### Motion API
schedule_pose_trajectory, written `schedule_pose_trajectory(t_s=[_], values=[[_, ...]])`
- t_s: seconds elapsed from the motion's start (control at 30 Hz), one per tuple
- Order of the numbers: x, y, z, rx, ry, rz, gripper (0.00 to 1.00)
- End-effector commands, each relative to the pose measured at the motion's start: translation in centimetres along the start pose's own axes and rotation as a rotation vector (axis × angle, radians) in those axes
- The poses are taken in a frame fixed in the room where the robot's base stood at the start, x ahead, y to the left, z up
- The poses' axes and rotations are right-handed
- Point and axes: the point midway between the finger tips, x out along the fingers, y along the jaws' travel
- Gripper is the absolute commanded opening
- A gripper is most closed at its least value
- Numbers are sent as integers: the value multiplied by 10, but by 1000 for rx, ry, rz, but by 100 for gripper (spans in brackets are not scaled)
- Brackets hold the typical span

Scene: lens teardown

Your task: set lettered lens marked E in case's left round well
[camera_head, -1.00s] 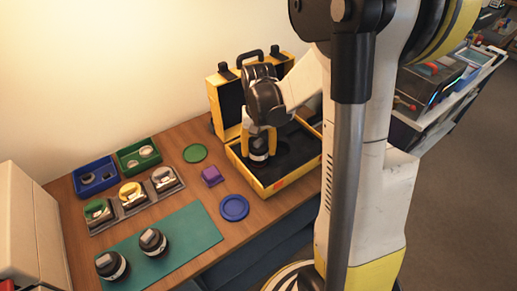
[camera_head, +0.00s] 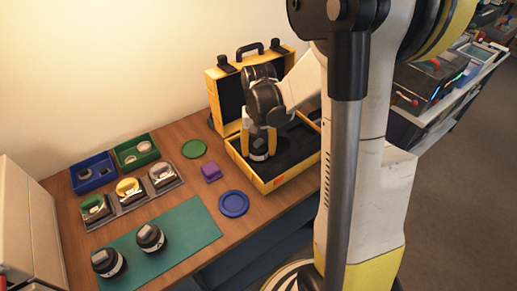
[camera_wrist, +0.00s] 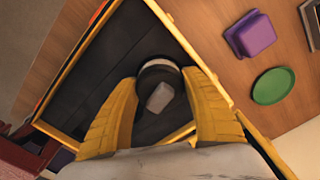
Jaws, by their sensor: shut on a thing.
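My gripper (camera_head: 259,139) is shut on a dark lens (camera_head: 259,154) with a pale band, inside the left part of the open yellow case (camera_head: 276,183). In the wrist view the lens (camera_wrist: 178,97) is between the two yellow fingers, with a pale label patch on top; I cannot read a letter. The case's dark lining (camera_wrist: 110,65) lies around and below it. The left round well is hidden under the lens and fingers, so I cannot tell whether the lens rests in it.
Two similar lenses (camera_head: 108,262) (camera_head: 150,238) stand on the teal mat (camera_head: 185,226). A purple block (camera_head: 210,173), a green disc (camera_head: 194,148) and a blue disc (camera_head: 233,204) lie left of the case. The raised lid (camera_head: 228,97) stands behind it. Bins and a grey tray (camera_head: 132,205) are farther left.

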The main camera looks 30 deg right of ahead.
Motion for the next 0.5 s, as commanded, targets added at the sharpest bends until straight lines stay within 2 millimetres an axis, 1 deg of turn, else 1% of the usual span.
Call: schedule_pose_trajectory(t_s=[0.17, 0.2, 0.27, 0.5], values=[[5, 0, 0, 0, 0, 0, 25], [5, 0, 0, 0, 0, 0, 61], [4, 0, 0, 0, 0, 0, 80], [4, -1, 0, -1, 0, -2, 80]])
